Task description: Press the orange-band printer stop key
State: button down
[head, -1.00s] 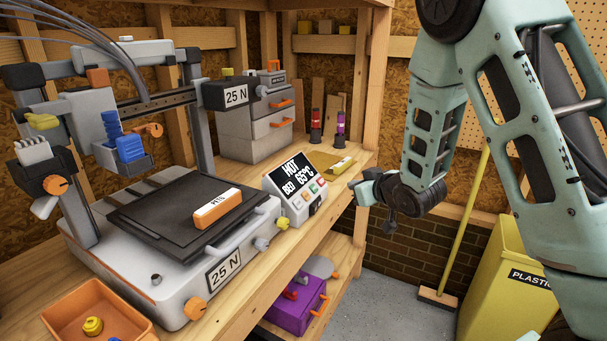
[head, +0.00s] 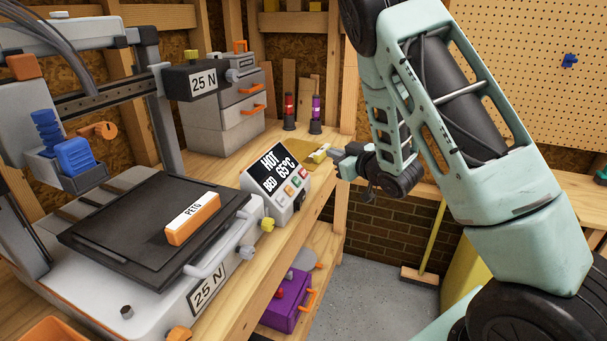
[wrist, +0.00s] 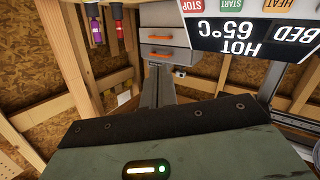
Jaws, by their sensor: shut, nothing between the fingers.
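The printer (head: 150,290) stands on the bench at left, with an orange strip along its lower edge. A small red key (head: 303,173) sits at the right end of the panel's key row. In the wrist view the red STOP key (wrist: 193,6) shows upside down at the top edge, left of the green START key (wrist: 232,4). My gripper (head: 335,157) is shut and empty, right of the panel and apart from it. Its fingertips are not clear in the wrist view.
An orange-and-white PETG block (head: 192,225) lies on the dark print bed (head: 120,225). A grey drawer unit (head: 225,115) and two small bottles stand behind the panel. A yellow item (head: 319,153) lies close to my gripper. A purple box (head: 287,300) sits on the lower shelf.

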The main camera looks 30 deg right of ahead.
aim_at(303, 174)
jog(key=shift+w+a+f+b, duration=0.6)
jog(key=shift+w+f, duration=0.15)
jog(key=shift+f, duration=0.2)
jog(key=shift+w+a+f+b, duration=0.55)
jog(key=shift+w+f+b, duration=0.15)
jog(key=shift+f, duration=0.3)
jog(key=shift+w+a+f+b, duration=0.6)
jog(key=shift+w+f, duration=0.15)
jog(key=shift+f, duration=0.2)
jog(key=shift+w+a+f+b, duration=0.15)
jog(key=shift+w+f+b, duration=0.1)
jog(key=shift+b, duration=0.05)
jog(key=shift+w+a+f+b, duration=0.15)
jog(key=shift+w+f+b, duration=0.05)
jog(key=shift+f+b, duration=0.1)
dwell(0.6)
jog(key=shift+r, duration=0.15)
jog(key=shift+s+d+r+p, duration=0.3)
jog(key=shift+s+r, duration=0.15)
dwell(0.5)
